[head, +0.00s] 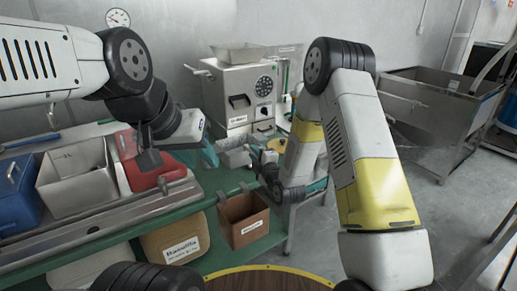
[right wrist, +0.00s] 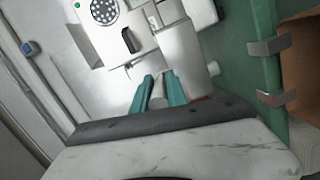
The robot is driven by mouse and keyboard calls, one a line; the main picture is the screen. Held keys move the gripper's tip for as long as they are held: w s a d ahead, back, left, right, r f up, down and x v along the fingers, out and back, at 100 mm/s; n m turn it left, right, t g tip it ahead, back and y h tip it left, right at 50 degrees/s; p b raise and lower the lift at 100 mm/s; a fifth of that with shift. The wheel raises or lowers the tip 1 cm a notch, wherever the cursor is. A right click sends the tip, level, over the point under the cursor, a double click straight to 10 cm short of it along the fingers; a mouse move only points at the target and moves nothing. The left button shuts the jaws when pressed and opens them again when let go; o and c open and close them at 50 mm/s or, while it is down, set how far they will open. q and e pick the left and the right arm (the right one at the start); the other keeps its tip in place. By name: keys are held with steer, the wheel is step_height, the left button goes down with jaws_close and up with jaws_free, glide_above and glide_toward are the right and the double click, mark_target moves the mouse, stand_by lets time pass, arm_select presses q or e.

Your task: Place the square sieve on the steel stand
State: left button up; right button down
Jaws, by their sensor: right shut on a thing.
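My right gripper (head: 263,170) is in front of the steel grinder (head: 233,88), and my own arm partly hides it in the head view. In the right wrist view its teal fingers (right wrist: 159,92) are shut on a pale metal stub (right wrist: 158,76), beside a small grey metal box (right wrist: 187,50). I cannot tell whether this is the square sieve's handle. A shallow square steel pan (head: 243,53) sits on top of the grinder. My left gripper (head: 210,152) hangs over the bench, left of a grey metal part (head: 236,158); its opening is unclear. I cannot make out the steel stand for certain.
A red container (head: 150,165), a steel bin (head: 75,172) and a blue bin (head: 15,190) stand on the left of the green bench. A brown box (head: 245,221) hangs at its front edge. A large steel basin (head: 430,105) stands at the right.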

steer(key=shift+w+a+f, duration=0.25)
steer(key=shift+a+f, duration=0.1)
steer(key=shift+a, duration=0.2)
steer(key=w+d+f, duration=0.2)
steer(key=w+d, duration=0.1)
steer(key=w, duration=0.3)
steer(key=w+d+f, duration=0.3)
steer(key=w, duration=0.4)
steer(key=shift+d, duration=0.3)
steer(key=shift+w+f, duration=0.1)
steer(key=c, duration=1.3)
jaws_free()
